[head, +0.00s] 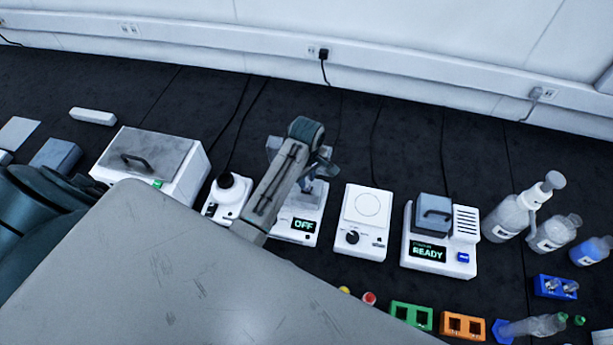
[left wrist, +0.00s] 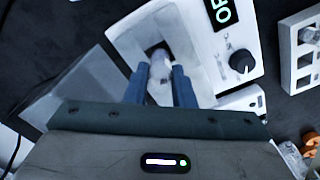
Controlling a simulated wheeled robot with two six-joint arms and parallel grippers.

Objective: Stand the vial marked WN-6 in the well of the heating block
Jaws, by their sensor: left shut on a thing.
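My left gripper (head: 316,172) is over the white unit with the lit OFF display (head: 297,228), which I take to be the heating block. The left wrist view shows its display and black knob (left wrist: 242,62). The left gripper's blue fingers (left wrist: 160,88) are shut on a small clear vial (left wrist: 159,64), which is over the unit's pale top. No marking can be read on the vial. Its lower end and the well are not clearly visible, so I cannot tell whether it is inside the well. My right gripper is not in view.
A round-topped mixer (head: 229,192) stands left of the unit, and a white plate device (head: 366,212) and a READY device (head: 440,245) right of it. Green (head: 411,316) and orange (head: 462,326) racks lie in front. Bottles (head: 510,216) stand far right.

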